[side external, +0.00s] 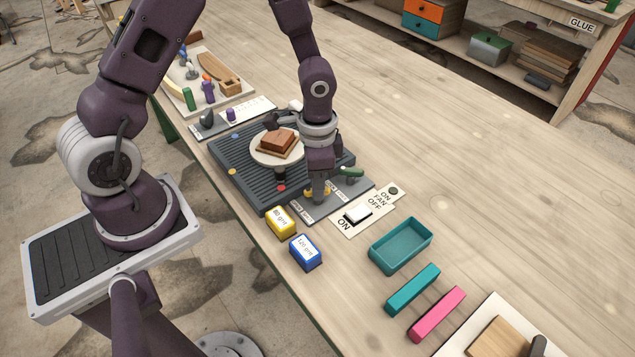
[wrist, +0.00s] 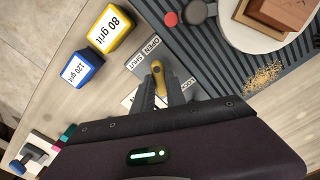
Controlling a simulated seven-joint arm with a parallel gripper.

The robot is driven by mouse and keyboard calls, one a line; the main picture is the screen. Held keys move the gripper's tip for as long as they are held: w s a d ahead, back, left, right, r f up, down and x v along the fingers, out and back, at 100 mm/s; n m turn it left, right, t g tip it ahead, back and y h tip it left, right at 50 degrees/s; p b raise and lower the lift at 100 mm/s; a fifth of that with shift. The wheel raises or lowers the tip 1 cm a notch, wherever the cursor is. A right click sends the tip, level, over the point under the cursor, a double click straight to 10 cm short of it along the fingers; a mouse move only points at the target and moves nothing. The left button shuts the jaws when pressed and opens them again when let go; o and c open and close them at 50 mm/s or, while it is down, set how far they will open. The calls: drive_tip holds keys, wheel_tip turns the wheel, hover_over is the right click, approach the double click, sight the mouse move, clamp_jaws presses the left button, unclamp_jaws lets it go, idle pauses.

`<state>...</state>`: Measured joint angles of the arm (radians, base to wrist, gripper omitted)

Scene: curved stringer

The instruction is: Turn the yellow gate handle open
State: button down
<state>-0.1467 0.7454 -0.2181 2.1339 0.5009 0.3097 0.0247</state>
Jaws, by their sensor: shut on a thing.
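The yellow gate handle (wrist: 157,70) shows in the wrist view between my fingertips, beside a label plate reading OPEN and SHUT (wrist: 142,56). My gripper (wrist: 159,88) is shut on this handle. In the side external view my gripper (side external: 318,194) points down at the near right end of the dark ribbed bench, and a little of the yellow handle (side external: 309,191) shows beside the fingers. I cannot tell which label the handle points to.
A green handle (side external: 351,171) is just right of my gripper. A yellow 80 grit block (side external: 281,222) and a blue 120 grit block (side external: 306,252) stand nearby. A fan switch plate (side external: 368,210) and a teal tray (side external: 400,246) lie to the right. A round plate (side external: 262,158) bears a brown block.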

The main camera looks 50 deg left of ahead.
sight(307, 188)
drive_tip(key=shift+m, duration=1.4)
drive_tip(key=c, duration=1.4)
unclamp_jaws()
drive_tip(key=shift+o, duration=0.2)
drive_tip(key=shift+r, duration=0.1)
drive_tip(key=shift+r, duration=3.6)
drive_tip(key=s+a+r+n+t+y, duration=0.1)
drive_tip(key=s+r+n+t, duration=0.1)
drive_tip(key=s+r, duration=0.35)
drive_tip(key=s+a+r+n+t+y, duration=0.1)
drive_tip(key=s+r+n, duration=0.15)
drive_tip(key=r, duration=0.65)
drive_tip(key=s+d+r+n+t+h, duration=0.2)
drive_tip(key=s+r+n, duration=0.2)
drive_tip(key=s, duration=0.5)
drive_tip(key=shift+r+t, duration=0.3)
drive_tip(key=shift+r, duration=0.3)
